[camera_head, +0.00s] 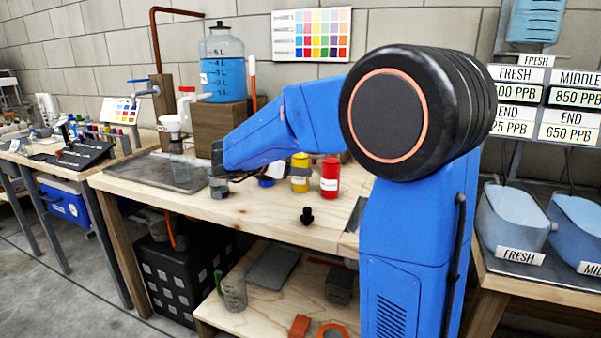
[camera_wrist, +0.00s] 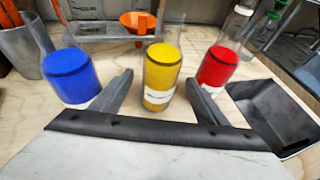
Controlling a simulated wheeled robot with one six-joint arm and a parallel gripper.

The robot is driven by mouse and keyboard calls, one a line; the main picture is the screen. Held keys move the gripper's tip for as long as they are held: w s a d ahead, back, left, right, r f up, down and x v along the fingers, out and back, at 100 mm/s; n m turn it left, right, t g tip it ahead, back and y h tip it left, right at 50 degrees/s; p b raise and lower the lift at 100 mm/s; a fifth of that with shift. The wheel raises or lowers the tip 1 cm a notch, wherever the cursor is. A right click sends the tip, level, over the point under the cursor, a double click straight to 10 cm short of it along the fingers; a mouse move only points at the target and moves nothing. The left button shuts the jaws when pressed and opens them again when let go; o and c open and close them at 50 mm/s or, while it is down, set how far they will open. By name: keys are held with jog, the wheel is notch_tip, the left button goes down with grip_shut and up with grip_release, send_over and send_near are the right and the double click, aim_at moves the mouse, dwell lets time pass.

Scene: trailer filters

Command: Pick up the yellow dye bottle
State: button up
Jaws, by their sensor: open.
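The yellow dye bottle (camera_head: 300,172) stands upright on the wooden workbench (camera_head: 257,205), just left of a red bottle (camera_head: 329,178). In the wrist view the yellow bottle (camera_wrist: 163,75) has a pale label band and stands between the lines of my gripper's two fingers (camera_wrist: 162,92). The fingers are spread, with visible gaps on both sides of the bottle. In the wrist view a blue bottle (camera_wrist: 70,77) is on the left and the red bottle (camera_wrist: 217,67) on the right. In the head view my gripper is dark and partly hidden at the arm's end.
An orange funnel (camera_wrist: 138,22) is behind the bottles in the wrist view. A dark tray (camera_wrist: 265,108) lies at the right. A large jug of blue liquid (camera_head: 222,75) stands on a wooden block (camera_head: 222,120) at the back. A metal tray (camera_head: 150,172) is on the bench's left.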

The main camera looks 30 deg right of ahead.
jog(key=x, duration=0.4)
jog(key=shift+w+d, duration=0.1)
jog(key=shift+c, duration=0.5)
jog(key=c, duration=1.3)
notch_tip(320, 180, up, 10)
